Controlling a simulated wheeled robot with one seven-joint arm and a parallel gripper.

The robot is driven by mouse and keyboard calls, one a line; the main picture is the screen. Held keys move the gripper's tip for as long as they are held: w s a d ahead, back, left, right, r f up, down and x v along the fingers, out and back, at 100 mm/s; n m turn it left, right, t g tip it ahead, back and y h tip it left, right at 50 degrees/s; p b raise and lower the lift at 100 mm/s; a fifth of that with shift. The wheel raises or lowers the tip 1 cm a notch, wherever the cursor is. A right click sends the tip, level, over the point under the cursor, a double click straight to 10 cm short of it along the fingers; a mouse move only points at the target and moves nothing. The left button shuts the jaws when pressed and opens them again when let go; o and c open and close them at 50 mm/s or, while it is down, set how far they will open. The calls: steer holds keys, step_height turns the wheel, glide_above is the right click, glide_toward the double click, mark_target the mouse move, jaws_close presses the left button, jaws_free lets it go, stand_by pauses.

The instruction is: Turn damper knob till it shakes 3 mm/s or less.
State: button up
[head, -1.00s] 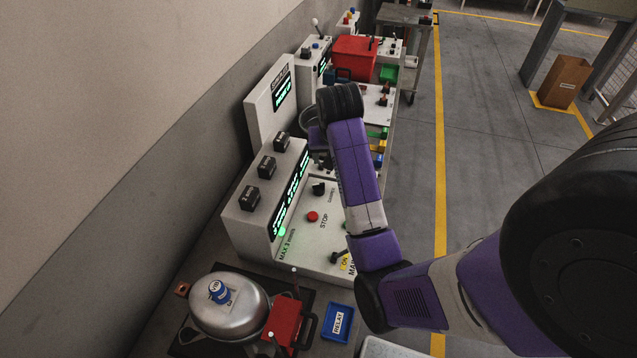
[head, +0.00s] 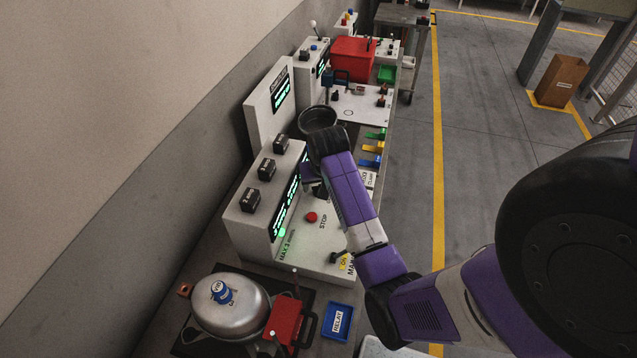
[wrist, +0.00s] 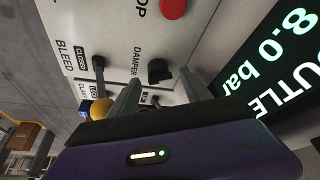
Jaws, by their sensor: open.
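The black damper knob (wrist: 160,70) stands on the white console panel beside the word DAMPER in the wrist view. My gripper (wrist: 162,82) is open, with one finger on either side of the knob's near side; I cannot tell whether they touch it. In the head view my gripper (head: 312,186) is low over the console (head: 250,232) and largely covers the knob. The console's upright screen (head: 291,197) shows green text too small to read. A MAX 3 label (head: 287,248) and a lit green lamp (head: 281,232) are at its near end.
A red STOP button (head: 311,217) is close to the knob. A BLEED lever (wrist: 98,63) marked CLOSED is also on the panel. An outlet display (wrist: 285,60) reads 8.0 bar. A silver domed compressor (head: 230,305) and blue RELAY tray (head: 338,322) stand nearer.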

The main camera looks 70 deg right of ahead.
jaws_close()
steer(key=shift+s+d+n+t+y, duration=0.1)
steer(key=shift+n+t+y, duration=0.25)
steer(key=shift+n, duration=0.75)
steer(key=shift+s+d+n+t+y, duration=0.1)
steer(key=shift+n+t+y, duration=0.25)
steer(key=shift+n, duration=0.75)
jaws_free()
